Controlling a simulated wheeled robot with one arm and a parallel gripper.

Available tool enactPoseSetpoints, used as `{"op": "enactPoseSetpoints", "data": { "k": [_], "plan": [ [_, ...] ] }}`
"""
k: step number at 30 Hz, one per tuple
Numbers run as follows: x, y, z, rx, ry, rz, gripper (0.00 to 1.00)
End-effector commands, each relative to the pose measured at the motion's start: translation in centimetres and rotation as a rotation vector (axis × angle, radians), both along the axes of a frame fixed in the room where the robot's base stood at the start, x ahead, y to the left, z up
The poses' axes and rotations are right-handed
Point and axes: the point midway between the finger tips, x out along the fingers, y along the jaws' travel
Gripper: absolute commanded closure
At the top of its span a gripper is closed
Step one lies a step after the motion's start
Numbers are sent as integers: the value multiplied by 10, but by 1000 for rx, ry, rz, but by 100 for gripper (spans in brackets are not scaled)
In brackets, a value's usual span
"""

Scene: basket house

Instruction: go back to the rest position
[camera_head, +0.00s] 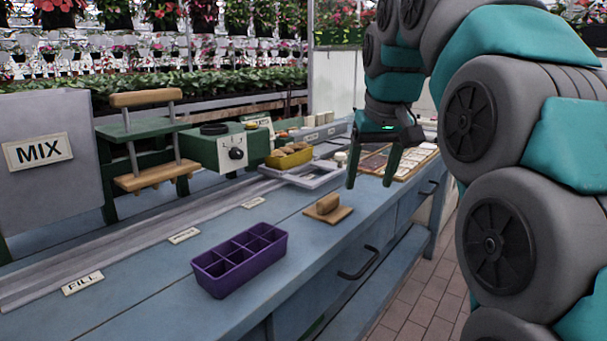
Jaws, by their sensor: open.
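My gripper (371,183) is open, its two dark green fingers pointing down above the far part of the blue bench. Nothing shows between the fingers. It hangs beyond and to the right of a small wooden block with a handle (327,204), apart from it in the picture. My arm reaches in from the right side and bends down to the gripper.
A purple compartment tray (240,262), seemingly empty, sits on the blue bench (130,300). Behind stand a grey MIX bin (40,165), a green press with wooden bars (150,150) and a yellow tray (289,158) on a pale frame. A shallow compartment box (415,165) lies at the far right.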

Motion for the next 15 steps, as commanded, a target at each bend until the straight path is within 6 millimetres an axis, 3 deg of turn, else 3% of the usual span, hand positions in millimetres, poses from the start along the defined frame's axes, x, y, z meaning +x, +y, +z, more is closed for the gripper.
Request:
{"op": "enactPoseSetpoints", "data": {
  "k": [8, 15],
  "plan": [
    [-25, -4, -29, -7, 57, -6, 29],
    [-68, -10, -79, -16, 144, -19, 29]
  ]
}}
